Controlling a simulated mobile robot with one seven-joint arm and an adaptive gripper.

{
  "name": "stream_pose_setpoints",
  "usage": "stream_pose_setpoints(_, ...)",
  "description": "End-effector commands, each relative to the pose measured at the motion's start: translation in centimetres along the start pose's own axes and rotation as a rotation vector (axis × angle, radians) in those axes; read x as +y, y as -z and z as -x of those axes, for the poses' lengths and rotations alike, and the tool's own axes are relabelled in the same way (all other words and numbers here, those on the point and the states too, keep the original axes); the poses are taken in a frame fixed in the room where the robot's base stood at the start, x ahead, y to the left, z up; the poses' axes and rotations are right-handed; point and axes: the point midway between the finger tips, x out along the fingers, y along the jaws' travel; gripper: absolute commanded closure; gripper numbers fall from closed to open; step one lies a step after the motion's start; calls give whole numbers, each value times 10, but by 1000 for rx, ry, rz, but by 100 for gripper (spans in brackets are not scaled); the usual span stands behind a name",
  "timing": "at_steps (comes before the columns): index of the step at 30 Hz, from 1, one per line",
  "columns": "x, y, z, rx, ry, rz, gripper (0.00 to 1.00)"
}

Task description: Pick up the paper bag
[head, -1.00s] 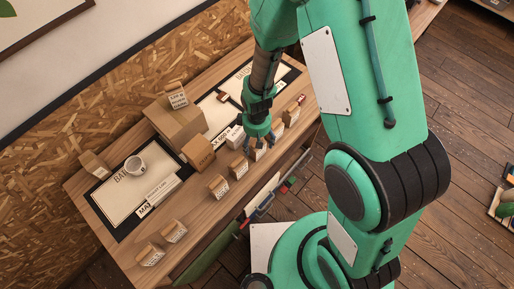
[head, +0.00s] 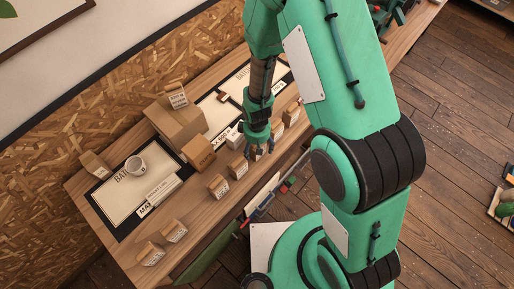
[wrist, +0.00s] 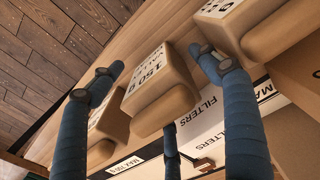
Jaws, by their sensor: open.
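Several small kraft paper bags with white labels stand in a row along the table's front edge. In the wrist view one paper bag (wrist: 160,92), labelled 150 g, lies between the spread blue fingers of my gripper (wrist: 158,64). The fingers are open on either side of it, with a third finger below; I cannot tell whether any touches it. In the head view my gripper (head: 262,151) hangs over the row with its fingers down, largely hiding this bag. A neighbouring bag (head: 238,167) stands just to the left.
Other bags flank the middle one in the wrist view, one at left (wrist: 106,128) and one at upper right (wrist: 265,22).

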Motion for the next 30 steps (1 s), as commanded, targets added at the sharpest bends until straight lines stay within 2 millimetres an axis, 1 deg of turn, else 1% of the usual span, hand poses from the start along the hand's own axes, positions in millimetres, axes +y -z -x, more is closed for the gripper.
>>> stream_pose_setpoints(10, 0, 0, 0, 0, 0, 0, 23)
stream_pose_setpoints(11, 0, 0, 0, 0, 0, 0, 27)
stream_pose_setpoints(12, 0, 0, 0, 0, 0, 0, 35)
stream_pose_setpoints(14, 0, 0, 0, 0, 0, 0, 47)
stream_pose_setpoints(15, 0, 0, 0, 0, 0, 0, 55)
stream_pose_setpoints(17, 0, 0, 0, 0, 0, 0, 67)
stream_pose_setpoints(18, 0, 0, 0, 0, 0, 0, 75)
stream_pose_setpoints(19, 0, 0, 0, 0, 0, 0, 81)
stream_pose_setpoints(20, 0, 0, 0, 0, 0, 0, 84)
stream_pose_setpoints(30, 0, 0, 1, 0, 0, 0, 84)
